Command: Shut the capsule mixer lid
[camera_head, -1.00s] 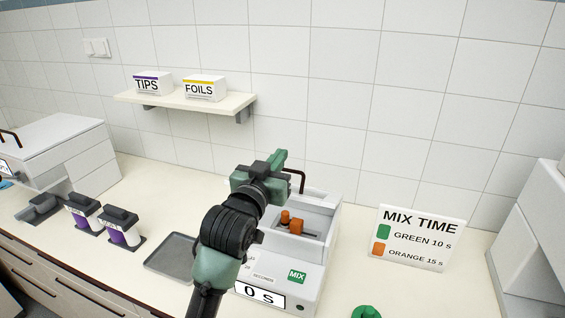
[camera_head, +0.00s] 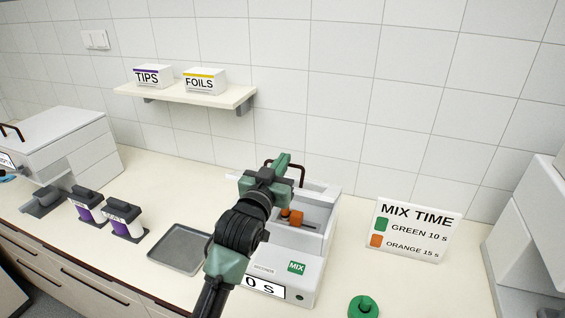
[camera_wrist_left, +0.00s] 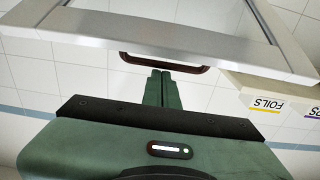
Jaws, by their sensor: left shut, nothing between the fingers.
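The capsule mixer (camera_head: 290,262) is a light grey box on the counter with a green MIX label and a display reading "0 S". Its lid stands raised at the back; in the wrist view its pale frame (camera_wrist_left: 215,47) surrounds a clear pane. The dark lid handle (camera_head: 301,172) also shows in the wrist view (camera_wrist_left: 200,70). An orange capsule (camera_head: 296,217) sits in the open mixer, partly hidden by my arm. My left gripper (camera_head: 284,160) is shut and empty, its tips (camera_wrist_left: 160,74) close to the handle; contact cannot be told. My right gripper is out of view.
A grey tray (camera_head: 178,262) and two purple-labelled dispensers (camera_head: 122,222) lie left of the mixer. A green capsule (camera_head: 363,307) is at front right, with a MIX TIME sign (camera_head: 412,232) behind. A shelf (camera_head: 185,98) with TIPS and FOILS boxes hangs above left.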

